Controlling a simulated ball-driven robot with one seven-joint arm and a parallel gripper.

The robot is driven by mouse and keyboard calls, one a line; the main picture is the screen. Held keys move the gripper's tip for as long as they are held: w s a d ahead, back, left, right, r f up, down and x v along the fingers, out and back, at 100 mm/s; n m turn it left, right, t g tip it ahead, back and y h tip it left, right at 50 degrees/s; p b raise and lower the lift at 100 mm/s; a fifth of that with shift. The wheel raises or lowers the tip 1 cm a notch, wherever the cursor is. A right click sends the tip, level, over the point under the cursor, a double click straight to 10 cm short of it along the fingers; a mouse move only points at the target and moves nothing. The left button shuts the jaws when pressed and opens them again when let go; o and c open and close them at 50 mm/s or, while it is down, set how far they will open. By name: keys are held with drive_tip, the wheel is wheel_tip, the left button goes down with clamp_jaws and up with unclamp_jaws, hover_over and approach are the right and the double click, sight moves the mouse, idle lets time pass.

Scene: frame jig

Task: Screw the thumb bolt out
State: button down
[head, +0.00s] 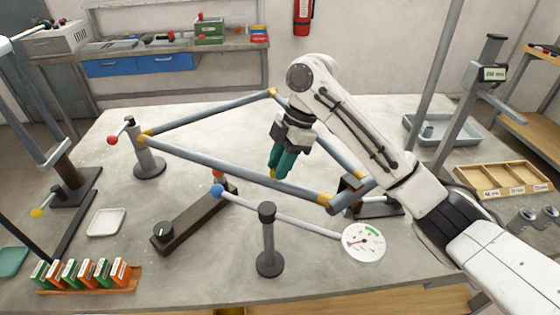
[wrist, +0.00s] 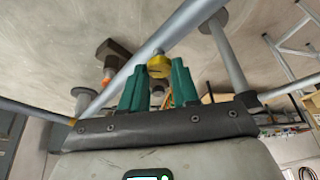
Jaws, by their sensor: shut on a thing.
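A grey tube frame (head: 225,165) with yellow corner joints stands above the table, one long tube running across the middle. My gripper (head: 280,168), with teal fingers, points down at this tube from behind. In the wrist view the two fingertips (wrist: 159,75) close on a yellow round piece (wrist: 159,67), which I take to be the thumb bolt. It sits against the frame tube (wrist: 155,45). In the head view only a little of the yellow piece (head: 273,174) shows at the fingertips. Its thread is hidden, so I cannot tell how far in it is.
A dial gauge (head: 363,242) on a bar and a dark post (head: 268,240) stand in front of the frame. A dark bar with a knob (head: 180,225) lies beneath it. A wooden compartment tray (head: 500,180) is at right; a small white tray (head: 106,222) is at left.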

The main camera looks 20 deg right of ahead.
drive_tip(key=shift+n, duration=0.3)
drive_tip(key=c, duration=0.8)
unclamp_jaws()
drive_tip(key=v, duration=1)
drive_tip(key=shift+w+d+r, duration=0.1)
drive_tip(key=shift+w+r, duration=0.05)
drive_tip(key=shift+r, duration=0.2)
